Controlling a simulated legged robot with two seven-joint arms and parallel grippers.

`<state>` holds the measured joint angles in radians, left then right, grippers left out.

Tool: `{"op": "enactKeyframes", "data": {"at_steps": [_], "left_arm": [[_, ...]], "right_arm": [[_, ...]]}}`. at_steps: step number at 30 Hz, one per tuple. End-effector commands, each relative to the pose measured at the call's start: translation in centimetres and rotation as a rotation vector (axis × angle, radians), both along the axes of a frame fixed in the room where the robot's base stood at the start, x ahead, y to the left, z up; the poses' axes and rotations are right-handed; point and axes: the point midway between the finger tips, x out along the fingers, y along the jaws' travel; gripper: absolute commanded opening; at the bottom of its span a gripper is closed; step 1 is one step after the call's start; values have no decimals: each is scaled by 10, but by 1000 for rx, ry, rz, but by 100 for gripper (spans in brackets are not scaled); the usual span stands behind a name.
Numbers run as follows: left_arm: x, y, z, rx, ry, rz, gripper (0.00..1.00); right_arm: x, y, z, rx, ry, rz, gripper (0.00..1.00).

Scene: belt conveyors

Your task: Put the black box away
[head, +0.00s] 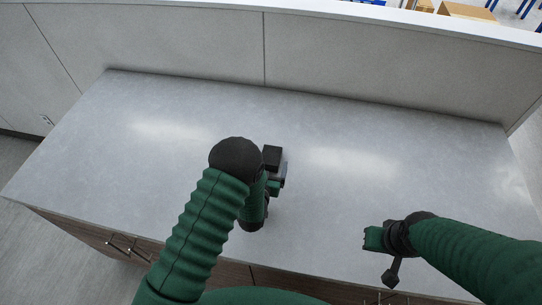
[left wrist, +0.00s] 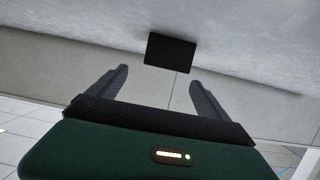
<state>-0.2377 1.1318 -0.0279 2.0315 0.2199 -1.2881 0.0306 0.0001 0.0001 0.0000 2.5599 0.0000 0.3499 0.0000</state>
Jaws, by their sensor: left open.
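The black box (head: 272,155) rests on the grey counter (head: 330,190) near its middle. My left gripper (head: 277,175) is on the near side of the box, and its arm partly covers the view there. In the left wrist view the box (left wrist: 170,53) lies just past the fingertips and lines up with the gap between them. The left gripper (left wrist: 158,77) is open, with nothing between its fingers. My right gripper (head: 373,239) is over the near right part of the counter, apart from the box. Its finger opening is too small to make out.
A pale panel wall (head: 330,60) with a white top ledge runs along the back of the counter. Drawers with metal handles (head: 128,247) are in the counter's front. The counter is bare to the left and right of the box. No container shows on it.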

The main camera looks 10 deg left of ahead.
Motion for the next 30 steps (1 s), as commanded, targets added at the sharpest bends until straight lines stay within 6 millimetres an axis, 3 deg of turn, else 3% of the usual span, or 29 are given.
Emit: {"op": "enactKeyframes", "data": {"at_steps": [9, 18, 30], "left_arm": [[42, 6, -19, 0, -1, 1, 89], [49, 6, -24, 0, 1, 1, 89], [49, 6, -24, 0, 1, 0, 37]], "right_arm": [[0, 0, 24, 0, 0, 0, 0], [0, 0, 24, 0, 0, 0, 0], [0, 0, 24, 0, 0, 0, 0]]}}
